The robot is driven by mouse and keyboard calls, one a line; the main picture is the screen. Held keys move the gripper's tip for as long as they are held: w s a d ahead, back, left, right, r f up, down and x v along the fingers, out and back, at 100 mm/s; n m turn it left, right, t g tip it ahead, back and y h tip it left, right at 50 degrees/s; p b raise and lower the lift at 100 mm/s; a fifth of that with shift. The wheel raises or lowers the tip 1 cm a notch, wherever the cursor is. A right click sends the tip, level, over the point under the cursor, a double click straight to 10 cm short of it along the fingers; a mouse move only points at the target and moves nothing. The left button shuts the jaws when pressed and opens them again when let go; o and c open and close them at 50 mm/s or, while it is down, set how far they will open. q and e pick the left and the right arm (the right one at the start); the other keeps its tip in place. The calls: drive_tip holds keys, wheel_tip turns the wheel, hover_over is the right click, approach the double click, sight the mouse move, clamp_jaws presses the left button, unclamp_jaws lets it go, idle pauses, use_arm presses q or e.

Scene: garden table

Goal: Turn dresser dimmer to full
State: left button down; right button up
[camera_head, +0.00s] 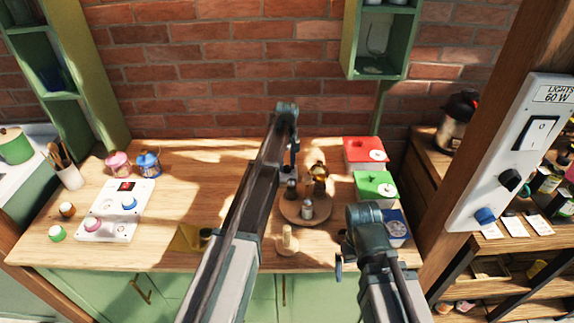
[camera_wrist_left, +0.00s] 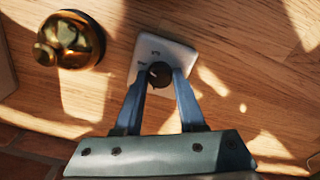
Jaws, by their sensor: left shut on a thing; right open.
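A small white plate (camera_wrist_left: 170,52) with faint markings and a dark round knob (camera_wrist_left: 159,76) lies on the wood in the left wrist view. My left gripper (camera_wrist_left: 159,84) is shut on this knob, one blue finger on each side. In the head view my left gripper (camera_head: 293,165) is at the back of the table, and its arm hides the plate. Which way the knob points is hard to tell. My right gripper (camera_head: 345,255) is open over the front right of the table. A white panel (camera_head: 527,150) marked "LIGHTS 60 W" is on the right post, with a rocker switch and black and blue knobs.
A brass pot (camera_wrist_left: 70,38) stands close to the white plate. A round wooden tray (camera_head: 305,215) with shakers is near my left arm. Red (camera_head: 365,152) and green (camera_head: 375,186) boxes stand to the right. A white control box (camera_head: 115,212) is at left. The table's left middle is mostly clear.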

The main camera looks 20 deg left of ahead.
sight(287, 167)
use_arm(q)
drive_tip(key=m, duration=0.6)
drive_tip(key=shift+m, duration=0.4)
idle(0.4)
drive_tip(key=c, duration=0.5)
unclamp_jaws()
drive_tip(key=shift+r, duration=0.1)
wheel_tip(287, 167, up, 14)
drive_tip(key=p, duration=1.4)
drive_tip(key=shift+f, duration=0.2)
drive_tip(key=shift+f+b, duration=0.2)
drive_tip(key=shift+b, duration=0.1)
wheel_tip(287, 167, down, 13)
drive_tip(key=b, duration=1.3)
